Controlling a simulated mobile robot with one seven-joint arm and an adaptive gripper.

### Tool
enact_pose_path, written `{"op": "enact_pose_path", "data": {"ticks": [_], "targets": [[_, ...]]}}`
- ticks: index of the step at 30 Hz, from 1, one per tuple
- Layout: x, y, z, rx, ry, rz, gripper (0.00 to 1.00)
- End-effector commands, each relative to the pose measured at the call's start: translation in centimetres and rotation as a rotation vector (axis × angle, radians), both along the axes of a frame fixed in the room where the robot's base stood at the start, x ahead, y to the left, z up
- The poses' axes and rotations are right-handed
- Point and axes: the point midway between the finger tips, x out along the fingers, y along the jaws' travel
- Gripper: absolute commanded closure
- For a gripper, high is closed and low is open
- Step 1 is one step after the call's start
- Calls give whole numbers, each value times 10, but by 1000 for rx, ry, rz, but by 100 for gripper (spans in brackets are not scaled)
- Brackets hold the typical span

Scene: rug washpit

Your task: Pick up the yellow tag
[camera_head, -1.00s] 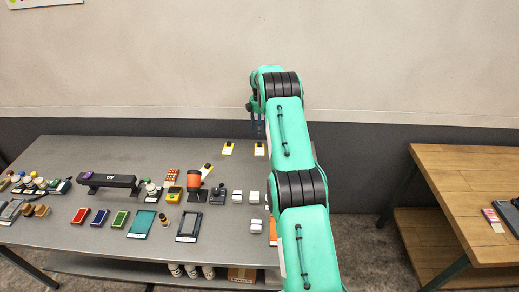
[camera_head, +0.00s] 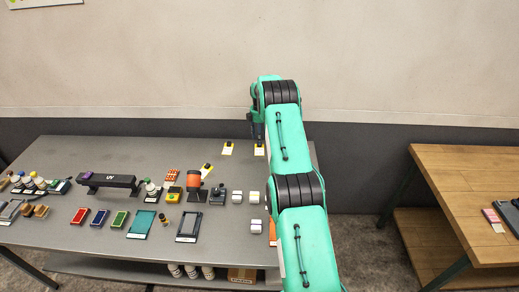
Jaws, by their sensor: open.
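My gripper (camera_head: 258,139) is small and dark, points down at the back of the table, and is open and empty. Its fingertips come close to the black end of the first tag; I cannot tell whether they touch. My green arm covers the table's right end.
The grey table (camera_head: 60,240) also holds a black UV lamp (camera_head: 108,181), an orange device (camera_head: 194,181), coloured pads, stamps and bottles, mostly left and front. A wooden table (camera_head: 465,175) stands right. The grey table's back left is clear.

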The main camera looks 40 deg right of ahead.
Motion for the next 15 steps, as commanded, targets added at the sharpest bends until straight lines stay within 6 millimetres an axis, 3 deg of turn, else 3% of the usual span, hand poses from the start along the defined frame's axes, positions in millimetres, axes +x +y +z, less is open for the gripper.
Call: {"op": "enact_pose_path", "data": {"ticks": [9, 15], "targets": [[-1, 0, -35, 2, 2, 0, 55], [-1, 0, -43, 1, 1, 0, 55]]}}
